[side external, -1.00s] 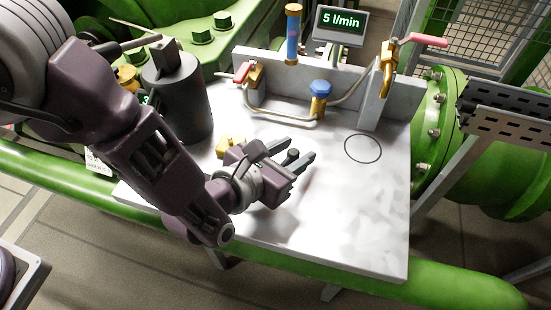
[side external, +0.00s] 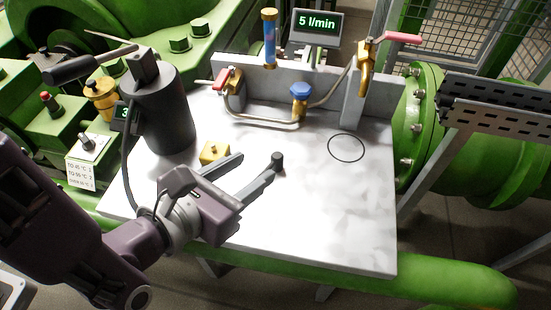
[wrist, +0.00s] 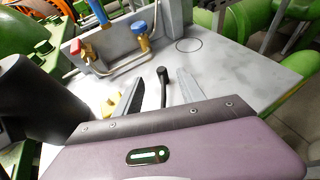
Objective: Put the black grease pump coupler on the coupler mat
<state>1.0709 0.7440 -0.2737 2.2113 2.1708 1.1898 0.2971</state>
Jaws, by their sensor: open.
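The coupler (side external: 277,160) is a small black piece with a knobbed top, near the middle of the white table. In the wrist view it (wrist: 162,76) shows as a black knob on a thin stem, between my two fingers. My gripper (side external: 258,164) is open, low over the table, coming from the lower left. One fingertip is close to the coupler in the side view and hides its lower part; I cannot tell whether they touch. A thin dark ring (side external: 346,161) on the tabletop, to the right of the coupler, seems to mark the coupler mat.
A black pump cylinder (side external: 160,118) with a hose stands at the left. A brass block (side external: 213,153) sits beside my far finger. Valves and pipes (side external: 270,122) line the back panel. The tabletop (side external: 335,215) is clear at the front right.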

